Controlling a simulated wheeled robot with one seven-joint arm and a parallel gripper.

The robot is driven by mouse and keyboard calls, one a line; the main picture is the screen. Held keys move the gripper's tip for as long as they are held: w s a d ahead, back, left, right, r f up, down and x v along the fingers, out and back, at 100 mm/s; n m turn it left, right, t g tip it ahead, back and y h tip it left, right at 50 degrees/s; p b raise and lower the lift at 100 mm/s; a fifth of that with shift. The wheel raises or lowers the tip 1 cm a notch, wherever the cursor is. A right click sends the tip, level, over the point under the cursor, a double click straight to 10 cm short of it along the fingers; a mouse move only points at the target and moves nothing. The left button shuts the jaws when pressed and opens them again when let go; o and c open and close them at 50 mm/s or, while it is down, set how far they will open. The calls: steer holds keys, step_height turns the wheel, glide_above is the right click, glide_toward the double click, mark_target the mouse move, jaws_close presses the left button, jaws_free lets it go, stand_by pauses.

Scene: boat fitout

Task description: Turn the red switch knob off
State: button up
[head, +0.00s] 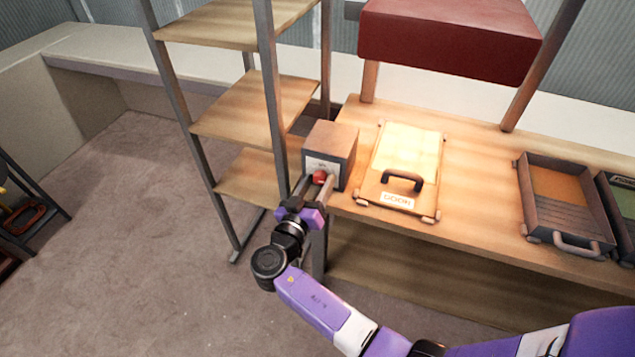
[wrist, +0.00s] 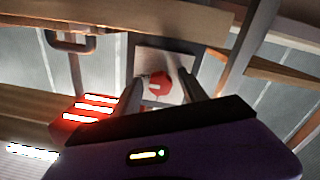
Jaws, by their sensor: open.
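The red switch knob (head: 319,176) is on the front face of a brown box (head: 333,140) at the left end of the wooden bench. In the wrist view the knob (wrist: 159,84) shows in front of a pale plate (wrist: 150,65). My gripper (head: 316,182) is open, with its two fingers pointing at the box front. In the wrist view the fingers (wrist: 160,84) stand on either side of the knob. I cannot tell whether they touch it. The knob's pointer direction is too small to read.
A wooden shelf unit (head: 240,105) stands close left of the box. A lidded wooden case with a dark handle (head: 402,180) lies right of the box. A dark open tray (head: 565,205) is further right. A red hood (head: 450,38) hangs above the bench (head: 470,190).

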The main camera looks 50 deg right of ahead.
jaws_close()
